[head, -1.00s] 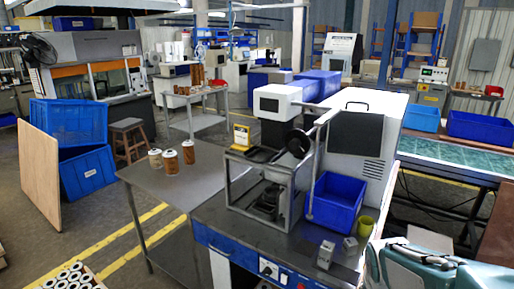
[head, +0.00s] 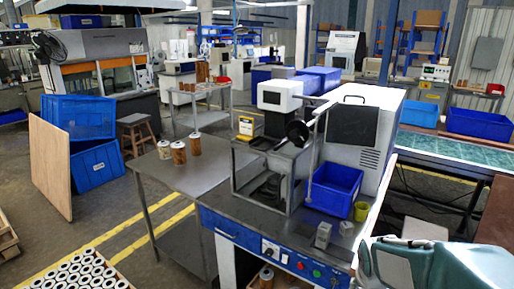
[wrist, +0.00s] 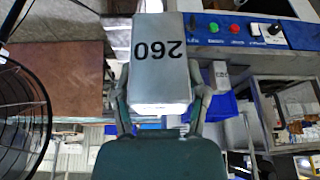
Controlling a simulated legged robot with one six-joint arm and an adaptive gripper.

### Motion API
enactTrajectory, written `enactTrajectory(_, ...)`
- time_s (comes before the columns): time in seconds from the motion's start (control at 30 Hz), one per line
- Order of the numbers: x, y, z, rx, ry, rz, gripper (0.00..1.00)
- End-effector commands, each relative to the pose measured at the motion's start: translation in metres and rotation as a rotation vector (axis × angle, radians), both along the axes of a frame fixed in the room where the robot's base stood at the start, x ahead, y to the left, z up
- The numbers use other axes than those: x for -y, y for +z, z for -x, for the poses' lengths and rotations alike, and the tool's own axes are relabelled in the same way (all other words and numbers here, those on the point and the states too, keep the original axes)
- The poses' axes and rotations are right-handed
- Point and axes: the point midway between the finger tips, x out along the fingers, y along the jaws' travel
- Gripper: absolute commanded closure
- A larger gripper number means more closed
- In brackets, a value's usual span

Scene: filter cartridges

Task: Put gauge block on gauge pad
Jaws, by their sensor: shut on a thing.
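A grey metal block marked 260 (wrist: 160,62) fills the upper middle of the wrist view, its number upside down; I take it as the gauge block. My gripper (wrist: 160,108) is shut on it, with a finger at each side of its near end. Two small grey blocks stand on the blue-fronted bench in the head view, a taller one (head: 323,235) and a smaller one (head: 346,228). A numbered grey block (wrist: 220,74) also shows beyond my gripper in the wrist view. My gripper is not clear in the head view. I cannot pick out the gauge pad.
Filter cartridges stand on the grey side table (head: 190,178). A crate of cartridges (head: 80,274) is at lower left.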

Motion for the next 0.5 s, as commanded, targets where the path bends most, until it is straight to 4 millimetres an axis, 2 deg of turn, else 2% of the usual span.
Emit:
enactTrajectory(0.27,-0.02,-0.031,-0.033,-0.006,0.118,-0.01,1.0)
enactTrajectory(0.5,-0.052,-0.083,-0.074,-0.005,0.284,-0.013,1.0)
